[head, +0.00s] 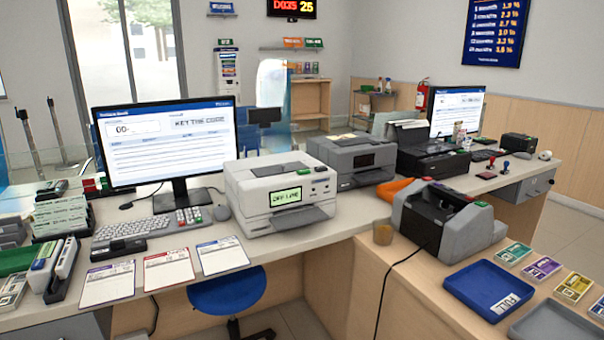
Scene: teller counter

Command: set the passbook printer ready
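A white and grey printer (279,197) stands on the counter right of the monitor; I take it to be the passbook printer. Its lit green display (286,197) seems to read OFF LINE. A few small buttons (320,169) sit at its upper right front, and its grey front tray (290,221) is empty. The monitor (167,146) shows a form with a box that seems to read 00- and the words KEY THE CODE. A keyboard (148,228) with a coloured-key pad lies before it. Neither of my grippers is in view.
Three printed cards lie along the front edge, one of them red-topped (168,269). A second grey printer (352,160) stands behind right. A blue stool (227,290) stands below.

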